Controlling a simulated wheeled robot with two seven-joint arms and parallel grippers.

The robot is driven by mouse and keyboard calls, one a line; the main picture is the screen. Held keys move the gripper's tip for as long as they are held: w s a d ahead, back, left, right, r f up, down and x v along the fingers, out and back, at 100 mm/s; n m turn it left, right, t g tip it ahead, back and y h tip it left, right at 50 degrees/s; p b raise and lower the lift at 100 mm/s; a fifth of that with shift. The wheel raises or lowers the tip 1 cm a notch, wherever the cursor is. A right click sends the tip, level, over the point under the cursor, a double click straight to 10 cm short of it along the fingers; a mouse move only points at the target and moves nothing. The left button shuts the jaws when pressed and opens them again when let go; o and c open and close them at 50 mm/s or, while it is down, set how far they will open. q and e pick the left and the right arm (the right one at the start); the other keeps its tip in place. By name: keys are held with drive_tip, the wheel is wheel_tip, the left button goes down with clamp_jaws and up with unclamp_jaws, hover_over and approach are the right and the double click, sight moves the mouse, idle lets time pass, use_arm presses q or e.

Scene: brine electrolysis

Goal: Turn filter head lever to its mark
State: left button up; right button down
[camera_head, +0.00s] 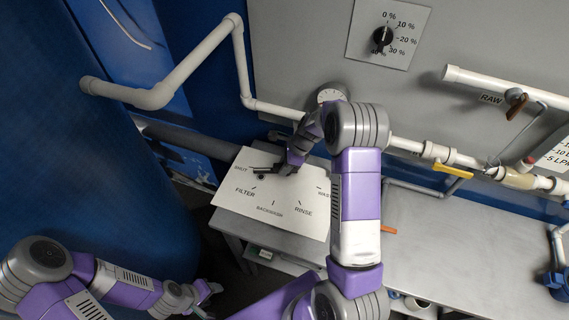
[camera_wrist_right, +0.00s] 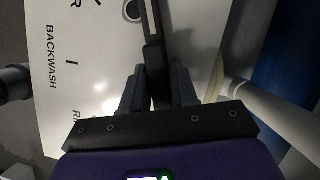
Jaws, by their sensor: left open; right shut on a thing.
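The filter head lever is a dark bar (camera_wrist_right: 152,30) over a white label plate (camera_head: 237,202), which has printed marks including FILTER, BACKWASH and RINSE. My right gripper (camera_head: 287,167) is over the plate's upper part. In the right wrist view my right gripper (camera_wrist_right: 157,98) has its fingers on both sides of the lever, shut on it. My left gripper (camera_head: 207,291) is open and empty at the lower left, apart from the plate.
White pipes (camera_head: 205,50) run along the wall behind the plate. A dial (camera_head: 382,38) with percent marks is on the grey panel. The grey bench (camera_head: 450,240) is largely clear.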

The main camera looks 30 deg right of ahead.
drive_tip(key=shift+m+t+p, duration=0.3)
drive_tip(key=shift+m+p, duration=0.15)
drive_tip(key=shift+m, duration=0.55)
drive_tip(key=shift+w+d, duration=0.1)
drive_tip(key=c, duration=1)
unclamp_jaws()
drive_tip(key=shift+o, duration=0.2)
drive_tip(key=p+v, duration=0.1)
drive_tip(key=v, duration=0.6)
drive_tip(key=shift+r, duration=0.35)
